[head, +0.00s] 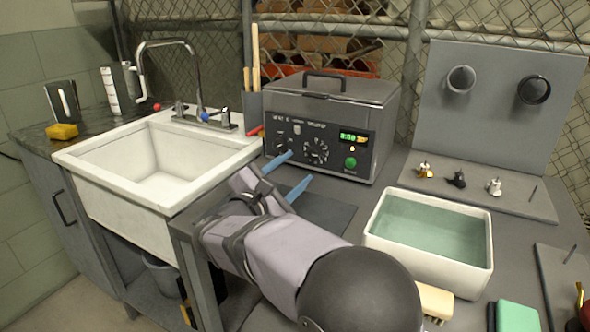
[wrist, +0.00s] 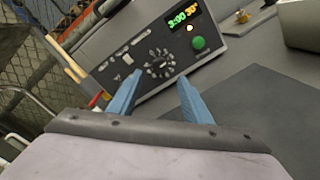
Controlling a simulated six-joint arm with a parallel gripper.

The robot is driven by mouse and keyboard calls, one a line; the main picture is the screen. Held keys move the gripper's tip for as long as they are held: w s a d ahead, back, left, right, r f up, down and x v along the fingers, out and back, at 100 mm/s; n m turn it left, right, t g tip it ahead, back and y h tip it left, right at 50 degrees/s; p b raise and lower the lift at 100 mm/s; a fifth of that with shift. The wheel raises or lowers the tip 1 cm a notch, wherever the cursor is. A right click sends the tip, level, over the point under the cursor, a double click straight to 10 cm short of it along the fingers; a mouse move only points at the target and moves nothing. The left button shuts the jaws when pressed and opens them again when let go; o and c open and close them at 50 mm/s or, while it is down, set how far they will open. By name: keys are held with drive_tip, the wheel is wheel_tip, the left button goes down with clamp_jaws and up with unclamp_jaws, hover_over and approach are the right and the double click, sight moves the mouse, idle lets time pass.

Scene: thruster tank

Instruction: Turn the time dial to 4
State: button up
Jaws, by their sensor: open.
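The time dial (head: 316,151) is a round black knob ringed by markings on the front panel of a grey ultrasonic cleaner (head: 385,135). In the wrist view the dial (wrist: 160,66) lies ahead, between and beyond the fingertips. Its pointer setting is too small to read. The display (wrist: 178,20) shows green digits that look like 3:00 and orange digits beside them. A green button (wrist: 198,43) sits below it. My gripper (head: 298,168) is open and empty, its two blue fingers pointing at the panel, apart from the dial. It also shows in the wrist view (wrist: 160,85).
A dark mat (head: 325,217) lies in front of the cleaner. A white basin of greenish liquid (head: 430,275) stands to the right, and a white sink (head: 90,165) to the left.

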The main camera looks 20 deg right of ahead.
sight(312, 156)
drive_tip(key=shift+w+r+n+p, duration=0.1)
drive_tip(key=shift+r+n+p, duration=0.15)
drive_tip(key=shift+n+p, duration=0.55)
drive_tip(key=n+p, duration=0.2)
drive_tip(key=p, duration=0.1)
drive_tip(key=shift+r+p, duration=0.1)
drive_tip(key=shift+p, duration=0.3)
drive_tip(key=n+p, duration=0.2)
drive_tip(key=shift+d+n, duration=0.1)
drive_tip(key=shift+n, duration=0.2)
drive_tip(key=shift+f+n+p, duration=0.3)
drive_tip(key=shift+f+n, duration=0.15)
drive_tip(key=shift+n, duration=0.05)
drive_tip(key=shift+x, duration=3.7)
drive_tip(key=c, duration=1.1)
drive_tip(key=shift+o, duration=0.2)
drive_tip(key=shift+f+m+b, duration=0.1)
drive_tip(key=shift+m+b, duration=0.3)
drive_tip(key=shift+b, duration=0.05)
